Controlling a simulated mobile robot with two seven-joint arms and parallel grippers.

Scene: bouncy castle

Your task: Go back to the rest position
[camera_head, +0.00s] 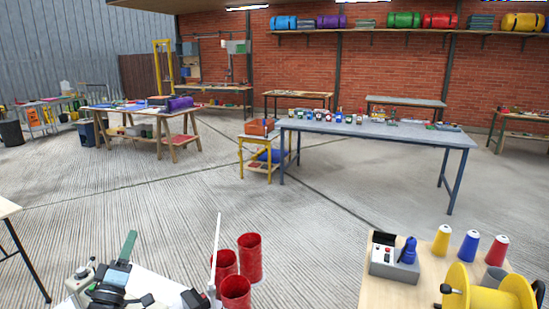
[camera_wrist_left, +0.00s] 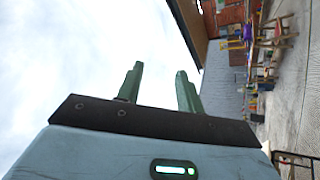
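My left gripper (camera_head: 126,249) shows at the lower left of the head view, with a green finger pointing up. In the left wrist view its two green fingers (camera_wrist_left: 159,88) stand apart with nothing between them, against pale sky. The gripper is raised and touches nothing that I can see. My right gripper is in neither view.
Red cylinders (camera_head: 249,258) stand at the bottom centre beside a thin white upright. A near wooden table (camera_head: 372,292) at the lower right holds a switch box (camera_head: 393,262), coloured cones and a yellow spool (camera_head: 487,290). A grey workbench (camera_head: 425,135) stands farther back. Open floor lies between.

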